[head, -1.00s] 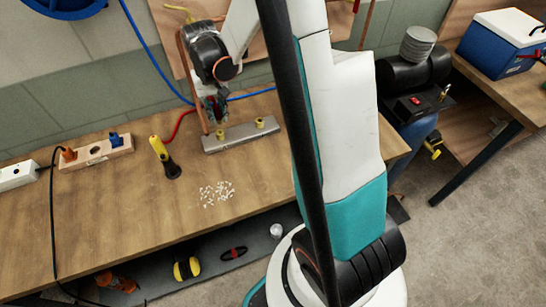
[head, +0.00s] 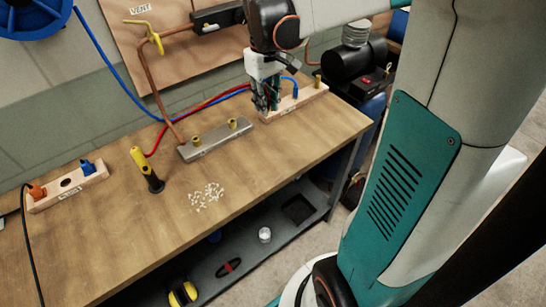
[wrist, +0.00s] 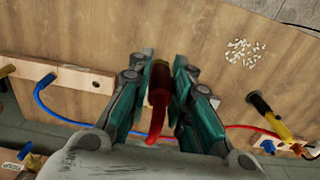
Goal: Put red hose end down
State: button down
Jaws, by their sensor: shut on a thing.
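My gripper (head: 264,98) points down at the far right part of the workbench. In the wrist view, its two green fingers (wrist: 158,92) are shut on the red hose end (wrist: 157,85), which sits between them. The red hose trails away below the fingers there. In the head view the fingers mostly hide the hose end, while the red hose (head: 210,101) runs left along the bench back. A wooden block (head: 300,103) stands close beside the gripper. It carries a blue hose end (head: 293,88) and a brass fitting (head: 317,80). I cannot tell the hose end's height above the bench.
A metal bar with two brass fittings (head: 212,142) lies left of the gripper. A yellow-handled tool (head: 144,168), scattered white bits (head: 206,196) and a left block with plugs (head: 68,186) are farther left. The wooden bench surface (head: 270,150) in front is clear.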

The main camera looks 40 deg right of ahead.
notch_tip(320, 180, down, 19)
jog(key=b, duration=0.6)
jog(key=shift+w+r, duration=0.1)
jog(key=shift+f+b, duration=0.2)
jog(key=shift+b, duration=0.1)
jog(key=c, duration=1.5)
grip_release()
jog(key=shift+o, duration=0.2)
notch_tip(320, 180, up, 12)
jog(key=p, duration=0.4)
jog(key=shift+r+p, duration=0.2)
jog(key=shift+p, duration=0.15)
